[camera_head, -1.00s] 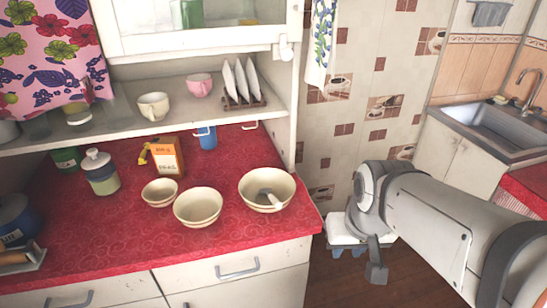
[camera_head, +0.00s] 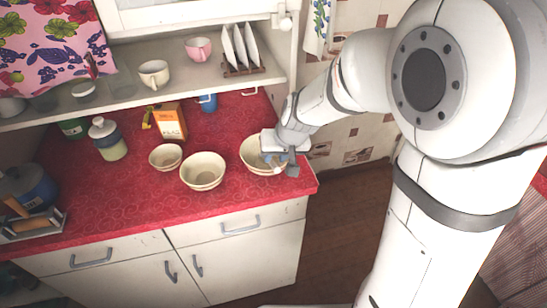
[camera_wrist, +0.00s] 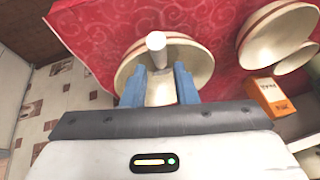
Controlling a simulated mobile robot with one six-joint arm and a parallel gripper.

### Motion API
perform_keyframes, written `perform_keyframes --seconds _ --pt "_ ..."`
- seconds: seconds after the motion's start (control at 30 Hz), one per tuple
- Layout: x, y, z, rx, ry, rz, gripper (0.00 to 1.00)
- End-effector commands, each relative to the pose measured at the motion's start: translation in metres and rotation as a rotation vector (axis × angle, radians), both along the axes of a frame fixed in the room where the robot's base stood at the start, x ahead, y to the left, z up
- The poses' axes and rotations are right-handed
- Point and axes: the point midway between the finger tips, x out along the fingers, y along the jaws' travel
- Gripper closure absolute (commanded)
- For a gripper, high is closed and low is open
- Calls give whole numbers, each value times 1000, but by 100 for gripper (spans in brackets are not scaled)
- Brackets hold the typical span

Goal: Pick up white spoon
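The white spoon (camera_wrist: 156,42) is in the rightmost of the cream bowls (camera_head: 252,151) on the red counter. In the wrist view its rounded pale end points up between my fingertips. My gripper (camera_head: 279,166) is low over this bowl, at its right side, and hides part of it in the head view. In the wrist view my gripper (camera_wrist: 159,82) has its two blue fingers apart, one on each side of the spoon. A pale surface fills the gap between them; I cannot tell whether it is spoon or bowl. No finger clearly presses on the spoon.
Two more cream bowls (camera_head: 203,171) (camera_head: 166,156) stand to the left. An orange box (camera_head: 171,122), a lidded jar (camera_head: 108,139) and a blue mug (camera_head: 208,102) are behind. A shelf (camera_head: 120,99) overhangs the counter's back. The counter's right edge is close to my gripper.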

Motion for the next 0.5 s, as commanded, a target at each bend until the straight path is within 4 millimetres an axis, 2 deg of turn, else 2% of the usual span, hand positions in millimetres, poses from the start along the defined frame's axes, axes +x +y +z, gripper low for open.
perform_keyframes --seconds 0.2,0.5 --pt "9 7 -28 -1 4 1 74" --pt "12 9 -33 -1 1 1 74"
